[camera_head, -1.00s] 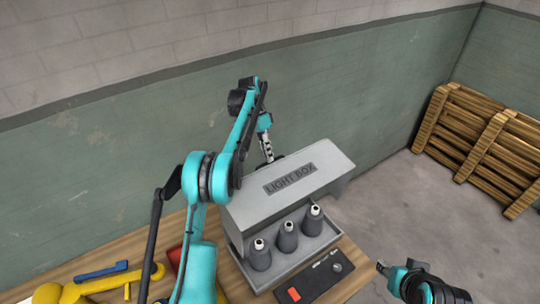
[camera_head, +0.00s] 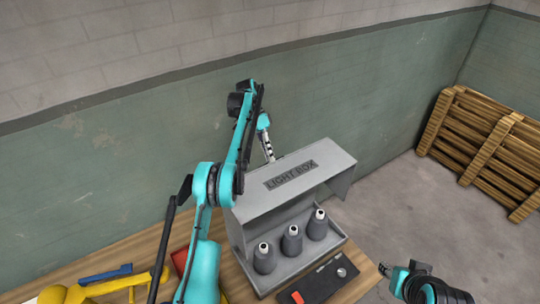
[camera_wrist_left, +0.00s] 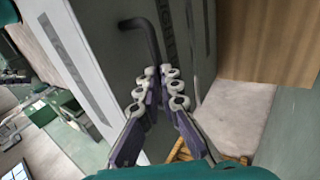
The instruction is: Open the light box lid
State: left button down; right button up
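The grey light box (camera_head: 240,236) stands on the wooden bench, its lid (camera_head: 318,160) a sloped panel over the front, marked "LIGHT BOX". My left gripper (camera_head: 269,154) is behind the lid's rear edge in the head view, its tips partly hidden. In the left wrist view, a dark bent handle (camera_wrist_left: 150,35) stands out from the grey panel and runs down to the tips of my left gripper (camera_wrist_left: 164,78), which look closed around its end. My right gripper (camera_head: 384,268) is low at the right, away from the box; its opening is unclear.
Several grey cones (camera_head: 292,242) stand in the box under the lid. A dark switch panel (camera_head: 318,281) lies before it. Yellow and blue items (camera_head: 105,275) lie on the bench at left. Wooden pallets (camera_head: 485,140) lean at the right wall, with free floor between.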

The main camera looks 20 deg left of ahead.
pick_arm(q)
jog(key=c, duration=1.7)
grip_release()
jog(key=f, duration=0.2)
jog(key=shift+w+a+f+y, duration=0.15)
jog(key=shift+a+f+y, duration=0.15)
jog(key=shift+a, duration=0.1)
jog(key=shift+c, duration=0.2)
jog(key=shift+o, duration=0.7)
jog(key=shift+w+a+f, duration=0.1)
jog(key=shift+w+a, duration=0.05)
jog(key=shift+w, duration=0.05)
jog(key=shift+w+a, duration=0.1)
jog(key=shift+a, duration=0.05)
pick_arm(e)
jog(key=shift+w+a+f, duration=0.15)
jog(key=shift+w+a, duration=0.2)
pick_arm(q)
jog(key=shift+r, duration=0.2)
